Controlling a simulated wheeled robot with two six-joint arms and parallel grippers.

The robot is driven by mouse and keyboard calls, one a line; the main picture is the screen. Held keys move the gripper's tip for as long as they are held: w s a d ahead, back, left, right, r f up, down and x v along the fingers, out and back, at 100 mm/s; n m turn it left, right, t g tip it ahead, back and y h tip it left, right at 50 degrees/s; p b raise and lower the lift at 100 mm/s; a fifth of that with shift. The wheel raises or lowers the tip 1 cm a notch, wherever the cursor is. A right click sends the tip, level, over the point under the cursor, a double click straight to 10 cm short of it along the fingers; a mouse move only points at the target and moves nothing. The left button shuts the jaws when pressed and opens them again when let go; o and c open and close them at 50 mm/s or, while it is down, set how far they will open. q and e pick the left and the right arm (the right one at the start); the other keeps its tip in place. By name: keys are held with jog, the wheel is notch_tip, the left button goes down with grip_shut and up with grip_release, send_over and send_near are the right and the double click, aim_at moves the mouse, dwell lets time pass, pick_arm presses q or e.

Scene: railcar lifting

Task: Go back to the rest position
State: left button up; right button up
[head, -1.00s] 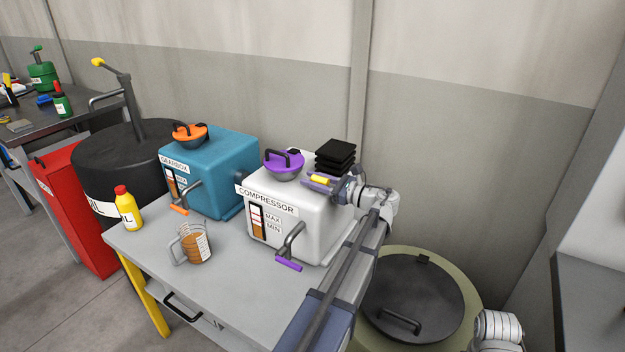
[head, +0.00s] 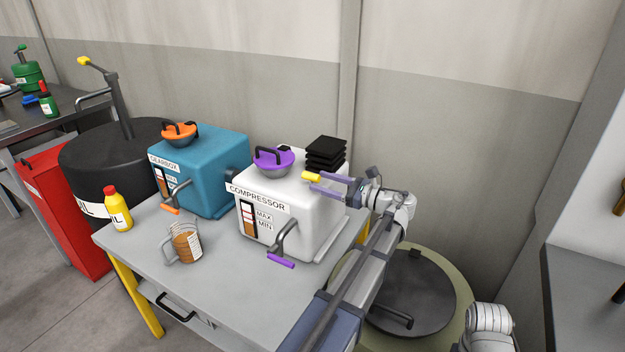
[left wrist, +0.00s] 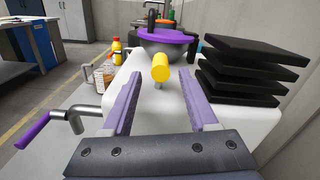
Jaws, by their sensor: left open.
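My left gripper (head: 320,184) is open and empty over the right part of the white compressor box (head: 306,214). A small yellow knob (head: 311,176) on a short stem stands on the box top. In the left wrist view the knob (left wrist: 160,67) shows just beyond and between the two purple fingertips, not gripped. A purple lid (head: 273,160) with a black handle sits on the box, and a stack of black plates (head: 326,154) stands behind the gripper. My right gripper is out of view.
A blue gearbox (head: 205,170) with an orange lid (head: 179,134), a yellow bottle (head: 117,210) and a jug (head: 186,243) of brown liquid share the grey table (head: 225,285). A round drum (head: 410,290) stands below my left arm. A wall is behind.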

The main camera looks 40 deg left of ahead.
pick_arm(q)
jog(key=shift+d, duration=0.55)
jog(key=shift+w, duration=0.1)
